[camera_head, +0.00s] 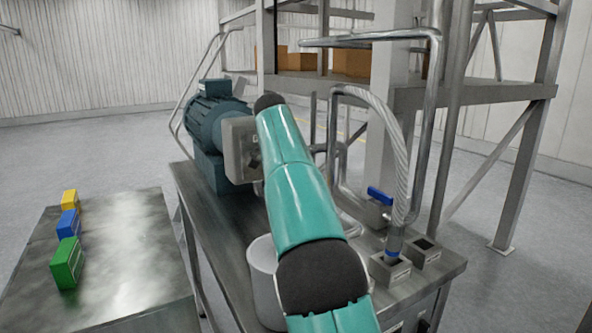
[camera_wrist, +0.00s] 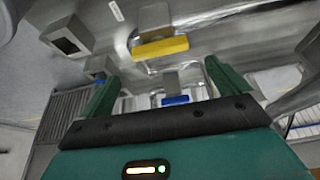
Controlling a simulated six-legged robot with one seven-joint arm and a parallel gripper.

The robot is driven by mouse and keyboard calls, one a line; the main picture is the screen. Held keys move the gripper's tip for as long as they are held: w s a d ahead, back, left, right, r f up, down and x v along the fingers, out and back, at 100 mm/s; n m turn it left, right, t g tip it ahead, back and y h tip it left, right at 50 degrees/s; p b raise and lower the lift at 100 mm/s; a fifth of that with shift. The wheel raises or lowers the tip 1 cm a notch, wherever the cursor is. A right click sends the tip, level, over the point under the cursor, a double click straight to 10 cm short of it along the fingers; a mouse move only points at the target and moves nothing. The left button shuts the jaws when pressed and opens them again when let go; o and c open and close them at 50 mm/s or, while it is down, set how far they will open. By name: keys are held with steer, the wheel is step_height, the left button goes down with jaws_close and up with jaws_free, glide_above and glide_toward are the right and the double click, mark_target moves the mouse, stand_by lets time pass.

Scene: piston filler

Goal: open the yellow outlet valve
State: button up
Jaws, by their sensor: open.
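The yellow valve handle (camera_wrist: 160,48) is a flat bar on a grey metal fitting in the upper middle of the wrist view. It lies just beyond my gripper (camera_wrist: 160,70), whose two green fingers are open and spread apart with nothing between their tips. The handle appears centred between the fingers and apart from them, though the exact distance is hard to tell. In the head view the yellow handle does not show, and my teal arm covers the middle of the machine and hides the gripper.
A blue valve handle (camera_head: 380,195) stands on the metal machine table (camera_head: 225,235) near a ribbed hose (camera_head: 392,135). It also shows lower in the wrist view (camera_wrist: 176,100). A dark motor (camera_head: 210,125) is at the back. Coloured blocks (camera_head: 67,262) sit on a left table.

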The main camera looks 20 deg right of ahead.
steer(key=shift+v, duration=2.7)
